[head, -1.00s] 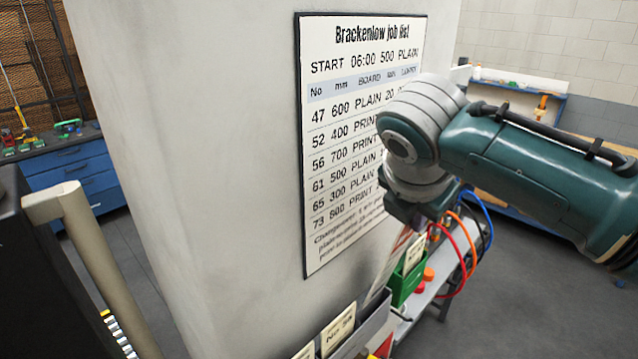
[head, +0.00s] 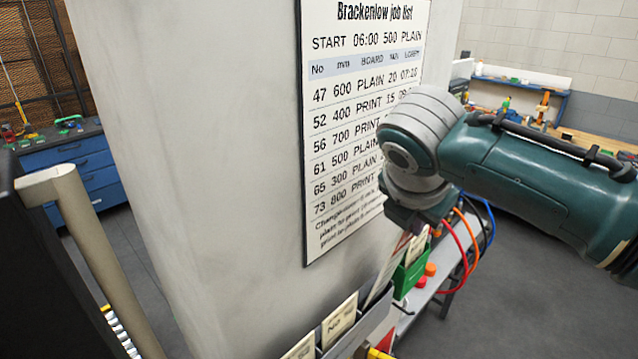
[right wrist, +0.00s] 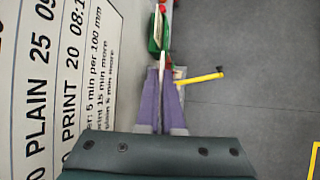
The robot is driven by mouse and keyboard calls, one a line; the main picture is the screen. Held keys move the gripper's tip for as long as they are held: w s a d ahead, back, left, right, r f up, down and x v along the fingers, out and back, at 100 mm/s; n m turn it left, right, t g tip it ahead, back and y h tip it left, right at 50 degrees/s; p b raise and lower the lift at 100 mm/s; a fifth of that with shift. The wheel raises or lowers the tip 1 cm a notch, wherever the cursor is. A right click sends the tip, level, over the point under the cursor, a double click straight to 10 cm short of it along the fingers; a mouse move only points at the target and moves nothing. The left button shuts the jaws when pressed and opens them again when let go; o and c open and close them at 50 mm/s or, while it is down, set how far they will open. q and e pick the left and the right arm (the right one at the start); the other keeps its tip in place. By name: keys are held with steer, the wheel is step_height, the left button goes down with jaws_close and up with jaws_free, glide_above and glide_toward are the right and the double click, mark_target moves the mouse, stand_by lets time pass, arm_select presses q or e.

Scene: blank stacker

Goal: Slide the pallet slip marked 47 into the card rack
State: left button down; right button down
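The card rack (head: 381,322) is a grey holder low on the pillar at the bottom of the head view, partly cut off. Pale slips (head: 339,320) stand in it; their numbers are not readable. My right gripper (right wrist: 161,72) points down along the pillar face, above the rack's right end; in the head view its wrist hides most of the fingers. In the right wrist view its purple fingers are closed on a thin slip (right wrist: 162,45) seen edge-on. Its marking cannot be read. My left gripper is not in view.
The job list (head: 360,120) hangs on the pillar (head: 220,180) close beside my right wrist. A green bin (head: 408,272) and a shelf (head: 428,288) with red and orange buttons and looping hoses lie just past the rack. A yellow handle (right wrist: 200,78) sticks out. Open floor lies right.

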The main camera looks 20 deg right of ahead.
steer(key=shift+f+b, duration=0.8)
steer(key=shift+f, duration=0.5)
steer(key=c, duration=1)
jaws_free()
steer(key=shift+r, duration=0.1)
steer(key=b+v, duration=0.2)
steer(key=v, duration=0.8)
